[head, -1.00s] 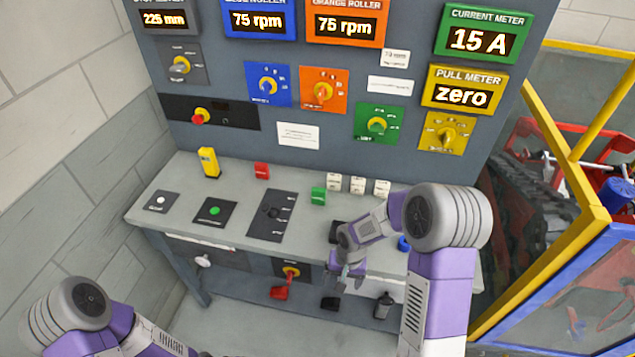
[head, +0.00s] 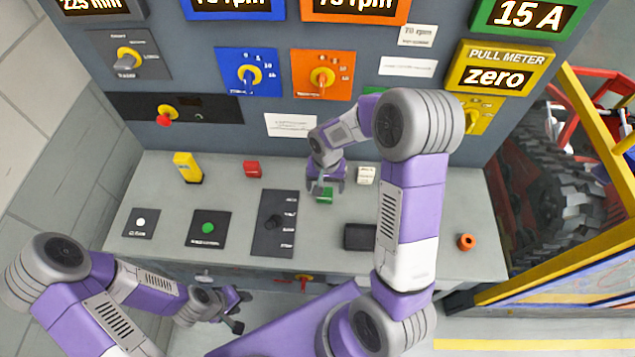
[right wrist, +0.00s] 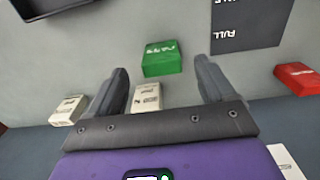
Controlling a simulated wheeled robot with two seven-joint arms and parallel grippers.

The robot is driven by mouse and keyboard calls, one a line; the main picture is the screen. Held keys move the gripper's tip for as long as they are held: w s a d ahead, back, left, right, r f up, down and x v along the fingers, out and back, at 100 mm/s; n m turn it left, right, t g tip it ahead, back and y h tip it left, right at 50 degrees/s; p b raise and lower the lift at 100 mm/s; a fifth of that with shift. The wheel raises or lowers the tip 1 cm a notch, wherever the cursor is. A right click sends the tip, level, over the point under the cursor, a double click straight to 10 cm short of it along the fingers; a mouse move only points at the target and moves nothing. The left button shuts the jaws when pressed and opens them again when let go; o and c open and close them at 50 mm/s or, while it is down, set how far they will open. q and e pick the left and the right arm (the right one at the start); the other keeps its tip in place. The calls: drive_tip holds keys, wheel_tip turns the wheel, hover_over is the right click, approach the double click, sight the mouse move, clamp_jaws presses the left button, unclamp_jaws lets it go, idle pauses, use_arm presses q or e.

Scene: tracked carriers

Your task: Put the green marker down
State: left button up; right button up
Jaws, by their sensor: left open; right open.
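The green marker (head: 325,196) is a small green block with white lettering, resting on the grey console top (head: 230,185). It also shows in the right wrist view (right wrist: 161,58), near and between the two fingertips. My right gripper (head: 326,187) is open and points down right at the marker. The fingers stand to either side of it in the wrist view, with no clear contact; their exact height over it is hard to tell. The fingers partly hide the marker in the head view. My left gripper (head: 238,311) is open and empty in front of the console's front edge.
A white marker (head: 365,174) and a red marker (head: 252,169) stand near the green one. A yellow block (head: 187,167) is at the left. The control panel rises behind.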

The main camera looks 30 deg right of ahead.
sight(325, 191)
wheel_tip(325, 191, down, 6)
drive_tip(key=shift+f, duration=0.25)
drive_tip(key=shift+w, duration=0.1)
drive_tip(key=c, duration=1.1)
